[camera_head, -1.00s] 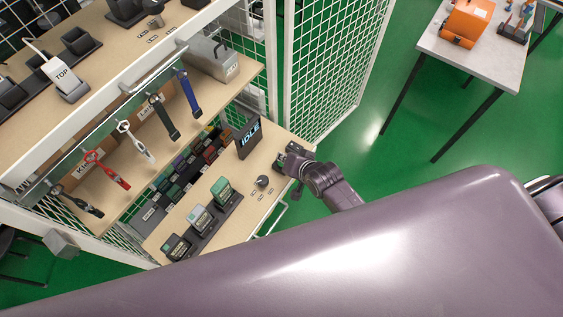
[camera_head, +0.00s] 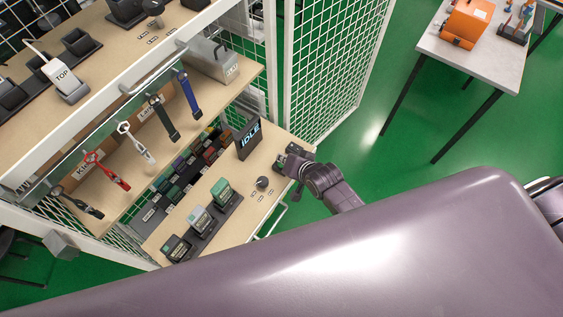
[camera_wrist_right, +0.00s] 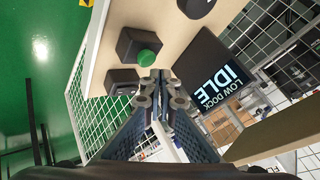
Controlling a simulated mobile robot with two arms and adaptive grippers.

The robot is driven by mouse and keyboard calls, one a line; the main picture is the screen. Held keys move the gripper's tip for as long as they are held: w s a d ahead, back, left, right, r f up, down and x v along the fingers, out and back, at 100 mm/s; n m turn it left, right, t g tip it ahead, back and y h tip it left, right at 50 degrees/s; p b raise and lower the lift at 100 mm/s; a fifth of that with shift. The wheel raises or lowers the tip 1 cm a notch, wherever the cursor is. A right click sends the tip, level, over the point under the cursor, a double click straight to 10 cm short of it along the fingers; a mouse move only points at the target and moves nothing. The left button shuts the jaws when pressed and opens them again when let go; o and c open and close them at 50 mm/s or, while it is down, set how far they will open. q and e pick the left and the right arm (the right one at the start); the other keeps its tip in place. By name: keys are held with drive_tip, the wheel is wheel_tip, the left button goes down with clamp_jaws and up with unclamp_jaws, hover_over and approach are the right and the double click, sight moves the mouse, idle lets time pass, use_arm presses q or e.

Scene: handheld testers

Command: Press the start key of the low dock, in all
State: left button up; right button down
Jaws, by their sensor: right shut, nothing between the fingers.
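The low dock's screen (camera_head: 247,138) reads IDLE in the head view. In the right wrist view the screen (camera_wrist_right: 212,82) reads IDLE and LOW DOCK, upside down. A round green key (camera_wrist_right: 147,59) sits on a dark box (camera_wrist_right: 130,44) at the shelf's edge. My right gripper (camera_wrist_right: 158,76) is shut and empty, its fingertips just beside the green key in the picture; I cannot tell whether they touch it. In the head view the right gripper (camera_head: 292,164) is at the right end of the lower shelf and partly hides the key box. My left gripper is out of view.
Several handheld testers (camera_head: 199,218) stand in a dark cradle on the lower shelf. A dark knob (camera_head: 262,183) is near its front edge. Coloured straps hang from a rail (camera_head: 120,106) above. White mesh panels (camera_head: 325,70) flank the shelves.

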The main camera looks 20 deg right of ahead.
drive_tip(key=shift+f, duration=0.1)
drive_tip(key=shift+f, duration=0.35)
drive_tip(key=shift+f+b, duration=0.3)
drive_tip(key=shift+f, duration=0.2)
idle(0.6)
drive_tip(key=shift+r, duration=0.1)
drive_tip(key=shift+r+p, duration=0.85)
drive_tip(key=shift+p, duration=0.2)
wheel_tip(320, 180, up, 5)
drive_tip(key=p, duration=0.5)
idle(0.7)
